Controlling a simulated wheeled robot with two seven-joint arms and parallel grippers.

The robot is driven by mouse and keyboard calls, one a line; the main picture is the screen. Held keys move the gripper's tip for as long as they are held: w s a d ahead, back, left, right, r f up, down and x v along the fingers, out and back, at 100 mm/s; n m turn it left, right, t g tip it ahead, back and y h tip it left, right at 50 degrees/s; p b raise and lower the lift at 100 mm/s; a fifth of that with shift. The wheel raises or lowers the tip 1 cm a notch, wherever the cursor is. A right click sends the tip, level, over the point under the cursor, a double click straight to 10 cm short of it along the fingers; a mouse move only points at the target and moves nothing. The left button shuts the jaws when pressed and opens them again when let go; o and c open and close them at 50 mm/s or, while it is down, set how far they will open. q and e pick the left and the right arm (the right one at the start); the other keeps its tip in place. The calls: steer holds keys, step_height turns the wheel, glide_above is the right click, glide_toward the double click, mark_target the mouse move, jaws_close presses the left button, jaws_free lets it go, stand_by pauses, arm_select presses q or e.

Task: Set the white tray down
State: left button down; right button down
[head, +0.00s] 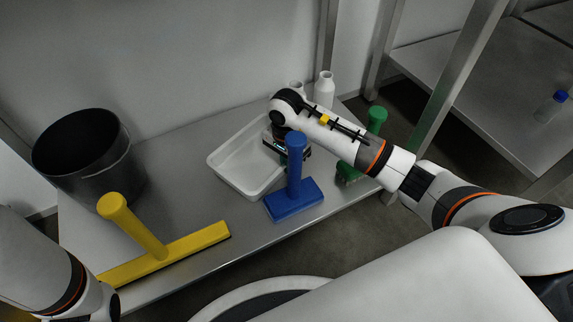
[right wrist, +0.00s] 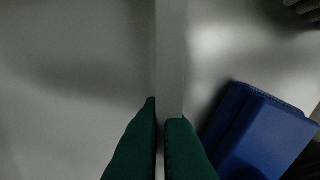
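The white tray (head: 226,176) is a shallow rectangular tub, level and empty where I can see into it, at the middle of the metal table. I cannot tell whether its underside touches the table or hangs just above. My right gripper (head: 284,149) is at the tray's right long side. In the right wrist view, its green fingers (right wrist: 164,112) are close together with the tray's rim (right wrist: 171,55) between them, so it looks shut on the rim. My arm and the blue handle hide part of that side. My left arm shows at the lower left, but its gripper is out of view.
A blue-handled tool (head: 295,203) stands close to the tray's right front corner. A green-handled tool (head: 376,120) and white bottles (head: 324,90) are beyond my right arm. A yellow squeegee (head: 165,252) and a dark bucket (head: 85,160) are left. The metal table (head: 180,200) is bare left of the tray.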

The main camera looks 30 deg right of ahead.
steer(key=c, duration=1.6)
jaws_free()
steer(key=shift+f, duration=0.1)
steer(key=shift+c, duration=0.2)
